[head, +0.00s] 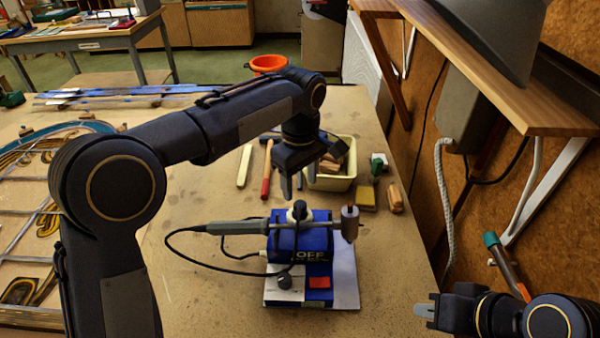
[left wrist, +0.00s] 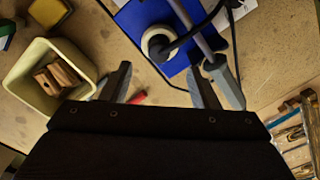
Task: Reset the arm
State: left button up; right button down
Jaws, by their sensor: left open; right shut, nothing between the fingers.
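My left arm reaches in from the left in the head view, and its gripper (head: 298,188) points down over the bench just behind the blue soldering station (head: 284,240). Its fingers are apart and empty; in the left wrist view the open fingers (left wrist: 160,70) show with the station's blue body (left wrist: 150,18) beyond them. A soldering iron (head: 237,227) with a dark cable lies across the top of the station, which is marked OFF and has a red switch. My right gripper (head: 425,310) is shut and empty at the lower right, apart from the bench things.
A cream tub (head: 335,180) with wooden blocks stands beside my left gripper. A red-ended tool (head: 266,170) and several small items lie near it. The leaded panel (head: 30,230) is at the left. A shelf (head: 500,90) and cork wall bound the right side.

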pick_arm(q)
jog(key=shift+a, duration=0.1)
jog(key=s+a+r+m+t+h, duration=0.1)
jog(key=s+a+r+m, duration=0.1)
jog(key=s+a, duration=0.5)
jog(key=s+a+r+m+t+h, duration=0.15)
jog(key=s+a, duration=0.35)
jog(key=a, duration=0.5)
jog(key=s+a+f+m+t, duration=0.1)
jog(key=s+f+m, duration=0.1)
jog(key=s, duration=0.5)
jog(key=s+a+f+m+t+h, duration=0.1)
jog(key=s+a+f+t, duration=0.1)
jog(key=s+f, duration=0.2)
jog(key=s, duration=0.3)
jog(key=shift+s+a+f+m, duration=0.25)
jog(key=shift+f+m, duration=0.1)
jog(key=shift+f, duration=0.05)
